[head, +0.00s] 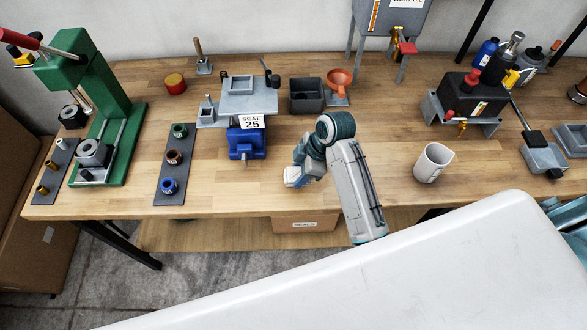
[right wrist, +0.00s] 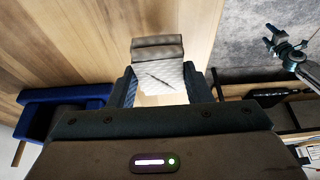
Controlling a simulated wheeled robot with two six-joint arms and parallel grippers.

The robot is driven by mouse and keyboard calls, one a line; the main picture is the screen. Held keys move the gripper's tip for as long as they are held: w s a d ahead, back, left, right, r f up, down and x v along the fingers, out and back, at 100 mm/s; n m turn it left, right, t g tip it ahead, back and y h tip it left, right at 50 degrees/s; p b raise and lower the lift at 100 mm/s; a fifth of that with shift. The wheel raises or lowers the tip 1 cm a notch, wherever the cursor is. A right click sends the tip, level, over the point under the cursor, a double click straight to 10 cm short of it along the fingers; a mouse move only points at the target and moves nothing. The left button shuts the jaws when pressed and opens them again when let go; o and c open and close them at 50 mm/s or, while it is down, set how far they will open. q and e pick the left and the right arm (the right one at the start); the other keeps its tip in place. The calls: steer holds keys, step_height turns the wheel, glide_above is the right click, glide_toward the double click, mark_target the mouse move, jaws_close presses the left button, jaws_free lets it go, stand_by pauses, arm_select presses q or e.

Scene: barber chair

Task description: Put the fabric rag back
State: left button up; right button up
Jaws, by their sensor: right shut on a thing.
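The fabric rag (head: 291,178) is a small pale bundle at the tip of my right gripper (head: 296,172), above the front edge of the workbench. In the right wrist view the rag (right wrist: 158,76) is white and quilted, with a grey-brown folded band at its far end. The fingers of my right gripper (right wrist: 160,90) are shut on it from both sides. In that view a small grey arm end, seemingly my left gripper (right wrist: 283,45), hangs over the floor; its jaws are too small to judge.
The wooden workbench (head: 240,197) has clear surface around my right gripper. A blue vise (head: 247,143) with a "SEAL 25" card and a dark grey bin (head: 306,95) stand behind. A white mug (head: 433,162) stands to the right. A cardboard box (head: 304,222) sits below.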

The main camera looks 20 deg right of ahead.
mark_target(297, 169)
steer(key=shift+w+a, duration=0.4)
steer(key=shift+w, duration=0.25)
steer(key=shift+w+a+f+p, duration=0.1)
steer(key=shift+w+a+p, duration=0.15)
steer(key=shift+p, duration=0.25)
step_height(297, 169, down, 3)
steer(key=shift+r+p, duration=0.2)
steer(key=shift+p, duration=0.5)
steer(key=shift+d+f, duration=0.1)
steer(key=shift+f, duration=0.4)
steer(key=shift+f, duration=0.1)
steer(key=o, duration=1)
steer(key=shift+c, duration=0.2)
